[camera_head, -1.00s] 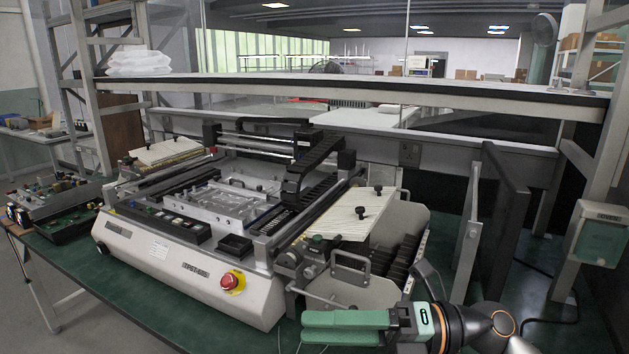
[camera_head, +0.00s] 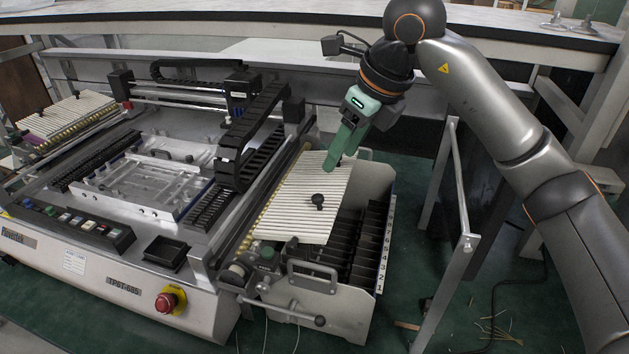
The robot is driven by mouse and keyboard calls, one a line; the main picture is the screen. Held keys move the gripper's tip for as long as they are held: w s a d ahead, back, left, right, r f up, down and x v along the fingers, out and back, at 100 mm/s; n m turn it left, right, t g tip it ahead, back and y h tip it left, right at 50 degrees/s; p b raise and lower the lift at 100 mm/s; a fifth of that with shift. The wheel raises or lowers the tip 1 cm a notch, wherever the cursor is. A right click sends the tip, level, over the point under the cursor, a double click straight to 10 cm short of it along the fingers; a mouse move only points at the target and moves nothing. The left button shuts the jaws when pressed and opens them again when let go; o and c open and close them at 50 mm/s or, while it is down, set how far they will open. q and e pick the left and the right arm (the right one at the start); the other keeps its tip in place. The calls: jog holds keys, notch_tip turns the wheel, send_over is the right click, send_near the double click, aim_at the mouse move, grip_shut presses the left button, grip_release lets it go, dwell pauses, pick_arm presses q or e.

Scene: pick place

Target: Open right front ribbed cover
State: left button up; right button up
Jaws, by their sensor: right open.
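The ribbed cover (camera_head: 290,208) is a cream, slatted panel on the right side of the machine. It lies over the inner edge of a bin with black dividers. Its near black knob (camera_head: 318,201) stands clear. The far knob is mostly hidden by my right gripper (camera_head: 332,163), whose green fingers reach down to the cover's far part from the upper right. The fingers are open; I cannot tell whether they are around the far knob or touch it. My left gripper is not in view.
The slotted bin (camera_head: 350,185) with numbered edge stands beside the cover. The machine's gantry (camera_head: 240,130) is left of it, with a red stop button (camera_head: 166,302) in front. A grey metal frame (camera_head: 463,200) stands to the right. Another ribbed cover (camera_head: 65,115) is at the far left.

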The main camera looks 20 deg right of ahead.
aim_at(318, 196)
jog(key=p+x, duration=0.1)
jog(key=x, duration=1)
jog(key=shift+a, duration=0.15)
grip_shut()
dwell(1.0)
